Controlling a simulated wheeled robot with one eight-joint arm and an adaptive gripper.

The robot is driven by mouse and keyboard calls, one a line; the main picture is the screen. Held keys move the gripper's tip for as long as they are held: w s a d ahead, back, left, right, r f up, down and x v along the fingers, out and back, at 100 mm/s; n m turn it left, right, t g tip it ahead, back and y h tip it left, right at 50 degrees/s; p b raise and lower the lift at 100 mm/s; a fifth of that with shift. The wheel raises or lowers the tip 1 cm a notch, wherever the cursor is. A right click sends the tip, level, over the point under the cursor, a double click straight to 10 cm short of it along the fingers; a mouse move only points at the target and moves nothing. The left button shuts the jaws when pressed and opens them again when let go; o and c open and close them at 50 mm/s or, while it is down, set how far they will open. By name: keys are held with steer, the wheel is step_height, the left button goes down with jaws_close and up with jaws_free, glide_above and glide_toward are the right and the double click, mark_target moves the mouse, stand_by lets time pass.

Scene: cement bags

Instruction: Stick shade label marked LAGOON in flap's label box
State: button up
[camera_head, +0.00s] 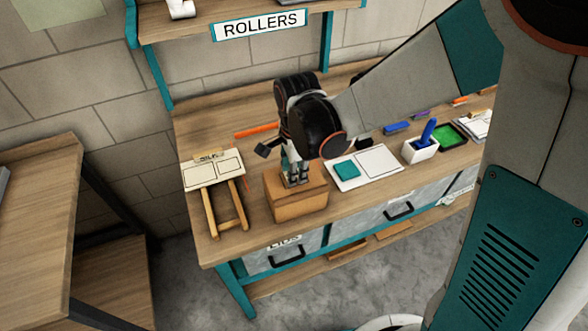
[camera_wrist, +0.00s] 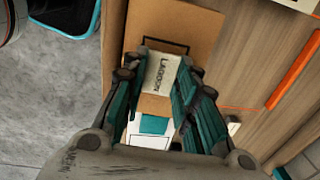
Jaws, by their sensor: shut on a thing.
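A brown cardboard box (camera_head: 298,207) stands near the front of the bench. In the wrist view its top flap (camera_wrist: 195,22) bears a dark-outlined label box (camera_wrist: 180,47). My gripper (camera_head: 296,181) points down over the box. In the wrist view my gripper (camera_wrist: 163,72) is shut on a cream label (camera_wrist: 162,74) marked LAGOON. The label lies between the fingertips and overlaps the outline's lower part in the picture. I cannot tell whether it touches the flap. In the head view the gripper hides the label and much of the flap.
A white board with a teal square (camera_head: 345,169) lies right of the box. A wooden stand with a SILK sign (camera_head: 209,156) is at left. A white holder with a blue item (camera_head: 420,150) and a green tray (camera_head: 449,136) stand farther right. An orange rod (camera_head: 256,130) lies behind.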

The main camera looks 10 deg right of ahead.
steer(key=shift+f, duration=0.15)
steer(key=shift+f+b, duration=0.2)
steer(key=shift+b, duration=0.1)
stand_by(0.7)
steer(key=o, duration=1)
steer(key=shift+r, duration=0.15)
